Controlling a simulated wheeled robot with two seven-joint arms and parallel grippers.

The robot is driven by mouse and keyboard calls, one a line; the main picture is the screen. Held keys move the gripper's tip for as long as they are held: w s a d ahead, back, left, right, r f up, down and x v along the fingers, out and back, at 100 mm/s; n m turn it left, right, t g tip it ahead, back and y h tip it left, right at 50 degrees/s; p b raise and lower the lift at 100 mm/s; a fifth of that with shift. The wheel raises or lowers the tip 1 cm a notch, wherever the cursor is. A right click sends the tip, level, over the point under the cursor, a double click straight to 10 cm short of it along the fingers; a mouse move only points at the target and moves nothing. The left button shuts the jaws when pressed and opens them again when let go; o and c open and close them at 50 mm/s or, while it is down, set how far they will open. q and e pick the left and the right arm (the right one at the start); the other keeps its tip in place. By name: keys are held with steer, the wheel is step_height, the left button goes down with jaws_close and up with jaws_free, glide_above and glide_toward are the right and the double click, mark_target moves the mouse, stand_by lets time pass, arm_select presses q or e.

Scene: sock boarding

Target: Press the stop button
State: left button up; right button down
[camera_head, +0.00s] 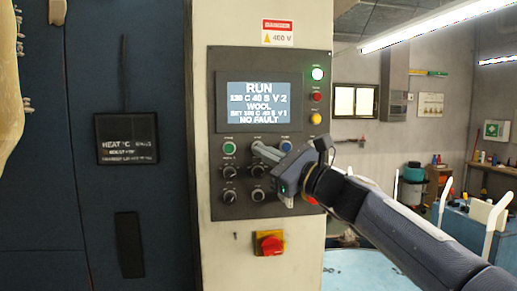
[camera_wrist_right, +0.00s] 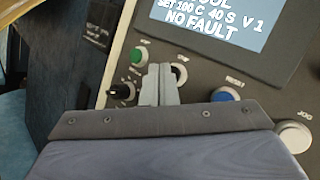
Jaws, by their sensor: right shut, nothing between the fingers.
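The control panel (camera_head: 215,100) is on a pale cabinet front. The stop button (camera_wrist_right: 181,73), pale-rimmed, sits between the green button (camera_wrist_right: 139,55) and the blue button (camera_wrist_right: 222,95) in the right wrist view. My right gripper (camera_head: 257,149) is shut and empty, its fingertips over the stop button's place in the head view. In the right wrist view the fingertips (camera_wrist_right: 160,68) partly cover the stop button's left side. I cannot tell whether they touch it. My left gripper is not in view.
The panel's screen (camera_head: 259,103) reads RUN and NO FAULT. The top lamp (camera_head: 317,74) glows green-white. Black knobs (camera_head: 230,197) sit below the buttons. A red rotary switch (camera_head: 271,244) on yellow is lower down. A dark blue machine (camera_head: 95,220) stands at left.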

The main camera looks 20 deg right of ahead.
steer(key=shift+w+d, duration=0.1)
steer(key=shift+w, duration=0.25)
stand_by(0.7)
stand_by(0.4)
steer(key=shift+s+a, duration=0.2)
steer(key=shift+s, duration=0.6)
steer(key=shift+b, duration=0.3)
steer(key=s, duration=0.2)
steer(key=s+a+b, duration=0.1)
steer(key=s, duration=0.2)
steer(key=shift+a, duration=0.15)
steer(key=shift+w, duration=0.1)
